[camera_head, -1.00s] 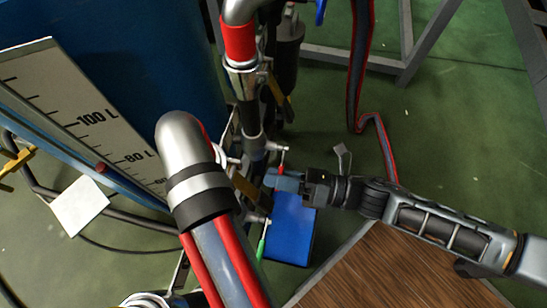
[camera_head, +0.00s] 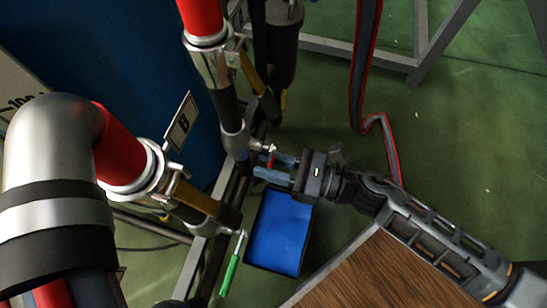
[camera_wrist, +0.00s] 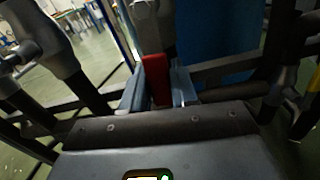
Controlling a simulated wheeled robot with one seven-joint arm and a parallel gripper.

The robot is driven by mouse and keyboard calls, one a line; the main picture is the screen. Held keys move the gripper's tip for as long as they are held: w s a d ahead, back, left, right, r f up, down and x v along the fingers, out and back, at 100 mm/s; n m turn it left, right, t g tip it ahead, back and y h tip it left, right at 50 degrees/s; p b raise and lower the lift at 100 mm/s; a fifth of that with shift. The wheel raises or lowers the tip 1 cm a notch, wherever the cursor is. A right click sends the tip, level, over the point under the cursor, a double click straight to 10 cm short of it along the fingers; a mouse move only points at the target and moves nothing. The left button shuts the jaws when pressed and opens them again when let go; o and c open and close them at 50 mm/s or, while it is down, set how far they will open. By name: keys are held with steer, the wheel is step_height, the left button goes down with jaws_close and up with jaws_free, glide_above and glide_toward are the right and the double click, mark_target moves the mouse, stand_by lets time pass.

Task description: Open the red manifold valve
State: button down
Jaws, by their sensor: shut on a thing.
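The red manifold valve handle (camera_head: 271,159) is a small lever on the pipework left of my arm in the head view. My gripper (camera_head: 271,166) reaches it from the right, with one blue-grey finger on each side. In the wrist view the red handle (camera_wrist: 156,78) stands between the two fingertips (camera_wrist: 157,88), and the gripper is shut on it. The fingers hide part of the handle in the head view. I cannot tell how far the valve is turned.
A blue tray (camera_head: 280,235) lies below my gripper. A thick pipe elbow (camera_head: 50,150) fills the left side, and a wooden surface (camera_head: 365,275) is at the bottom. Green floor is open at right.

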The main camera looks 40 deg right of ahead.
steer(key=shift+d+f, duration=0.1)
steer(key=shift+d, duration=0.1)
stand_by(0.4)
steer(key=c, duration=1)
jaws_free()
steer(key=shift+o, duration=0.2)
steer(key=p+v, duration=0.1)
steer(key=v, duration=0.6)
steer(key=shift+s+d, duration=0.2)
steer(key=shift+s, duration=0.1)
